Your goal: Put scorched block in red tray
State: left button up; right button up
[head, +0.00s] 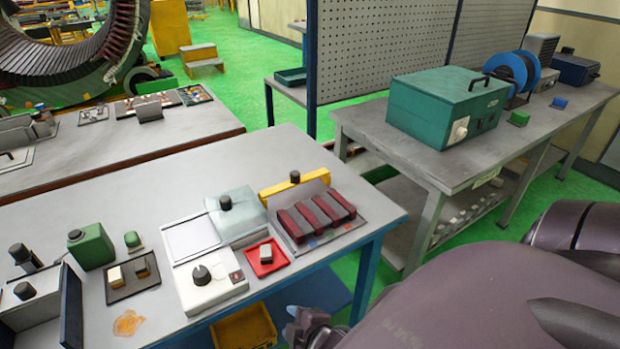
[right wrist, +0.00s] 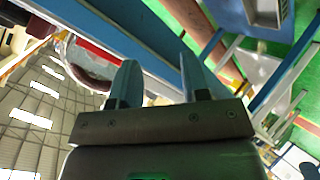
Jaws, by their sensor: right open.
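The red tray (head: 252,268) lies near the middle of the front bench, with one pale-topped block (head: 265,253) in it. A dark tray (head: 125,292) to its left holds a pale block (head: 115,277) and a dark brown block (head: 142,267), which looks like the scorched one. My right gripper (head: 306,328) is at the bottom edge of the head view, beside the bench's front, away from both trays. In the right wrist view its two fingers (right wrist: 160,82) are apart with nothing between them. My left gripper is not in view.
Right of the red tray is a plate with dark red bars (head: 318,217). Left of it is a white box with a black knob (head: 203,287). A green box (head: 90,246) stands behind the dark tray. An orange-brown stain (head: 128,322) marks the bench. A yellow bin (head: 243,328) sits below.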

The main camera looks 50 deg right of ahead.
jog(key=shift+s+d+f+m+t+y, duration=0.1)
jog(key=shift+s+d+f+m+y, duration=0.3)
jog(key=shift+m, duration=1.05)
jog(key=shift+s+d+f+m+t, duration=0.1)
jog(key=shift+s+m, duration=0.65)
jog(key=shift+m, duration=0.65)
jog(key=shift+s+d+f+m+t+y, duration=0.2)
jog(key=shift+s+m, duration=0.35)
jog(key=shift+m, duration=0.9)
